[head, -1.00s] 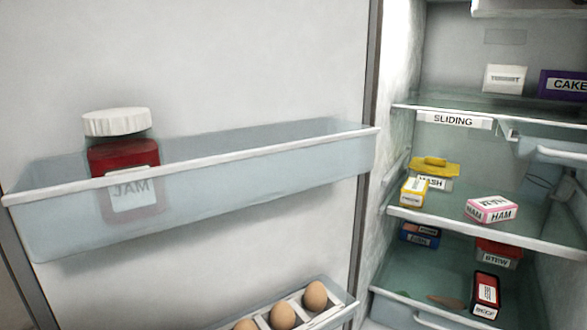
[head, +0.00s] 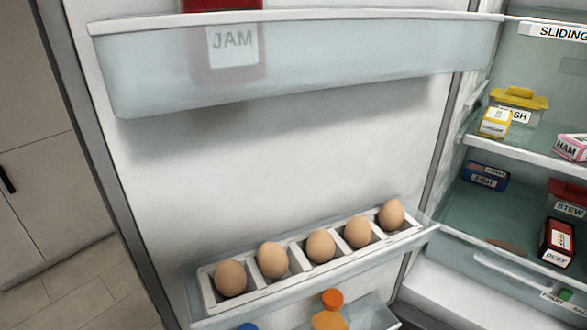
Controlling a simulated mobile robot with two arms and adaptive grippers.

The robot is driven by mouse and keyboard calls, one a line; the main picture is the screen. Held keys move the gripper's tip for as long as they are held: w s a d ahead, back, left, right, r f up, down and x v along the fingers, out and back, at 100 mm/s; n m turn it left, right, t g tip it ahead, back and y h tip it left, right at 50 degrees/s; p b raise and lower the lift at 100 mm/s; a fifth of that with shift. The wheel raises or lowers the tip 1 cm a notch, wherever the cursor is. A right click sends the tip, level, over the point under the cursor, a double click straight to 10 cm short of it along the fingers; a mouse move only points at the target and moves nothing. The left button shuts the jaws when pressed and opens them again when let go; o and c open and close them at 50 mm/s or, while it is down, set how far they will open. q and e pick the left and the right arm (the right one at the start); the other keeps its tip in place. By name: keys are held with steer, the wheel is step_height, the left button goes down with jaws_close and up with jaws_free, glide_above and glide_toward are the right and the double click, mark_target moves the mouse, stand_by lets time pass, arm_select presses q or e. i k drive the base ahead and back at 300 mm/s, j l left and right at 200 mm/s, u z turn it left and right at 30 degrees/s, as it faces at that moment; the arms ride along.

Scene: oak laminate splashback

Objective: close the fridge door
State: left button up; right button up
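The fridge door (head: 300,150) stands open and fills the left and middle of the head view, its inner side facing me. Its upper bin (head: 350,55) holds a red jar labelled JAM (head: 228,55). A lower bin holds a white egg tray (head: 208,288) with several brown eggs. The fridge interior (head: 550,90) is exposed on the right, joined to the door along a dark vertical edge. The door's outer side is hidden. Neither of my grippers shows in the head view.
Shelves at the right hold a yellow-lidded box (head: 518,97), a HAM box (head: 571,147), a blue box (head: 485,177) and a red-black BEEF box (head: 557,242). An orange-capped bottle (head: 331,318) stands in the lowest bin. Tiled floor (head: 75,280) and a cabinet (head: 32,175) show left of the door.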

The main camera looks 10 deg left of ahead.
mark_target(351, 116)
steer(key=j+z, duration=0.35)
steer(key=j, duration=0.2)
steer(key=j+z, duration=0.35)
steer(key=j, duration=0.2)
steer(key=j+z, duration=0.35)
steer(key=j, duration=0.15)
steer(key=k+j+z, duration=0.2)
steer(key=j+z, duration=0.15)
steer(key=j, duration=0.15)
steer(key=j+z, duration=0.25)
steer(key=j, duration=0.2)
steer(key=i+j+z, duration=0.1)
steer(key=j+z, duration=0.2)
steer(key=j, duration=0.2)
